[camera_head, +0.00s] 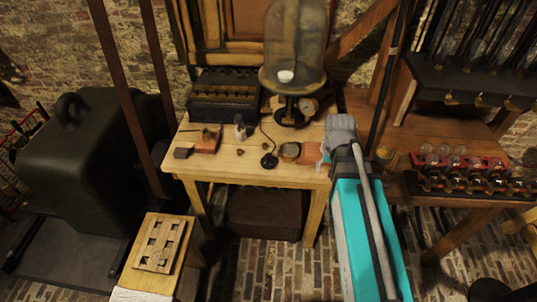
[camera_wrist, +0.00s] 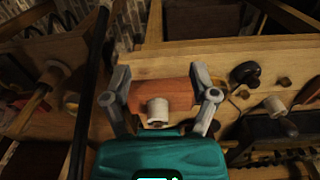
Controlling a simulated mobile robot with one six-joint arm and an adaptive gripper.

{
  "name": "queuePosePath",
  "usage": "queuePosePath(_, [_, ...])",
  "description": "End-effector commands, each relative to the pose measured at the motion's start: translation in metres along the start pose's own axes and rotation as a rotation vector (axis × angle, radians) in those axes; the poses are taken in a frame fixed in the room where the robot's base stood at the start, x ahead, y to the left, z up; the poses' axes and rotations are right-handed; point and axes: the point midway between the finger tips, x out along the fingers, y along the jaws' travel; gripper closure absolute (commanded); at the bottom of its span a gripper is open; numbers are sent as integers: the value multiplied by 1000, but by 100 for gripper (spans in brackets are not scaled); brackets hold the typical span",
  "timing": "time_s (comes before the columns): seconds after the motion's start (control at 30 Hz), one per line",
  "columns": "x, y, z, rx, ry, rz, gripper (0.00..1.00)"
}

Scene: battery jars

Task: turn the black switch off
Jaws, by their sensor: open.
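I cannot single out the black switch for certain. A small round black piece (camera_head: 269,160) with a cord lies near the front of the wooden table. In the wrist view a rounded black piece (camera_wrist: 244,73) lies right of my gripper; I cannot tell if it is the same one. My gripper (camera_wrist: 160,74) is open. Its fingers stand either side of a reddish block (camera_wrist: 175,90) with a pale round knob (camera_wrist: 157,110). Nothing is visibly held, and contact is unclear. In the head view my arm hides the gripper's fingers and part of that block (camera_head: 311,153).
A glass bell jar (camera_head: 295,45) stands at the table's back, beside a black battery box (camera_head: 225,95). A reddish block with a dark part (camera_head: 207,140) lies at the left. Red-based jars (camera_head: 470,178) stand on the right bench. Little table space is clear.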

Motion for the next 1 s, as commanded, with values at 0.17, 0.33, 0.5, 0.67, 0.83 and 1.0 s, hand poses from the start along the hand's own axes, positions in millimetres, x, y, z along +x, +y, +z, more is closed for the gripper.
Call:
queuePosePath(0.17, [-4, -57, -63, 44, 0, 0, 25])
queuePosePath(0.33, [-7, -122, -111, 97, 0, -1, 25])
queuePosePath(0.5, [-9, -179, -142, 143, 0, -1, 25])
queuePosePath(0.67, [-10, -210, -155, 169, 0, -1, 25])
queuePosePath(0.83, [-10, -219, -157, 179, 0, -1, 25])
queuePosePath(1.0, [-10, -218, -157, 179, 0, -1, 25])
